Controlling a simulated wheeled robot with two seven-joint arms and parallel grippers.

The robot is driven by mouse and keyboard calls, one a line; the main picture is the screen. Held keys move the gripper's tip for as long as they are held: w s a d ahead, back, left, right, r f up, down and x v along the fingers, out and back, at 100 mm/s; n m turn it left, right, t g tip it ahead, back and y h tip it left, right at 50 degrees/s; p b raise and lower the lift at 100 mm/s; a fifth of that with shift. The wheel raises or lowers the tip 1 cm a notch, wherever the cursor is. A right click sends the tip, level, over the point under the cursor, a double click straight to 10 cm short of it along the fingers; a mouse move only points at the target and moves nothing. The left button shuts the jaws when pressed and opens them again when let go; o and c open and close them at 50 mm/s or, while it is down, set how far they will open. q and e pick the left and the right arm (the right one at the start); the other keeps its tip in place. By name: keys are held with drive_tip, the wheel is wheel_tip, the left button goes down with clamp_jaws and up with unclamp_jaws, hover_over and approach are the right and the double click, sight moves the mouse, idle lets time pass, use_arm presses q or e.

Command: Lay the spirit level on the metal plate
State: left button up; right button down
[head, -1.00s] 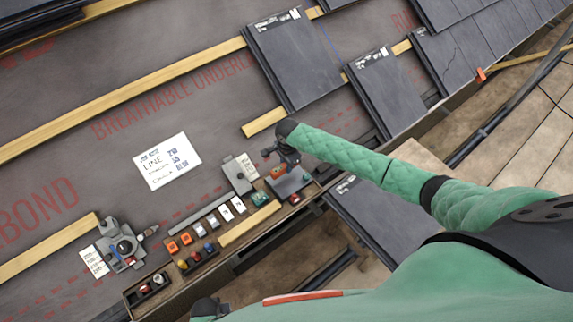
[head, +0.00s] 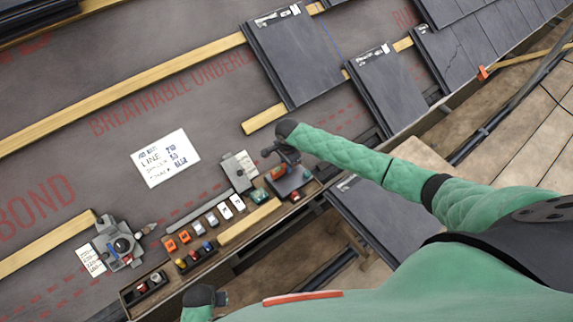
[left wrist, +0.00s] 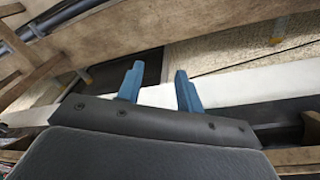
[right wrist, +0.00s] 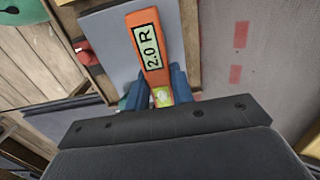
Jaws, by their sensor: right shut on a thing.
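The spirit level (right wrist: 150,50) is a short orange bar with a "2.0 R" label and a small yellow-green vial. My right gripper (right wrist: 155,88) is shut on it, near the vial end. In the head view, the level (head: 278,173) shows as a small orange patch below my right gripper (head: 281,160). The grey metal plate (right wrist: 112,42) lies beneath the level; it also shows in the head view (head: 296,182). I cannot tell whether level and plate touch. My left gripper (left wrist: 158,88) is open and empty, and partly shows at the head view's bottom edge (head: 212,297).
A wooden tray (head: 208,262) holds several small coloured items left of the plate. A grey block (head: 238,172) and a white card (head: 166,158) lie nearby. A grey tool (head: 120,243) sits further left. Dark roof tiles (head: 290,55) are above, and the roof edge runs below.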

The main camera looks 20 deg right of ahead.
drive_tip(key=shift+f, duration=0.6)
use_arm(q)
drive_tip(key=shift+s+a+f, duration=0.15)
drive_tip(key=shift+s+f, duration=0.4)
idle(0.4)
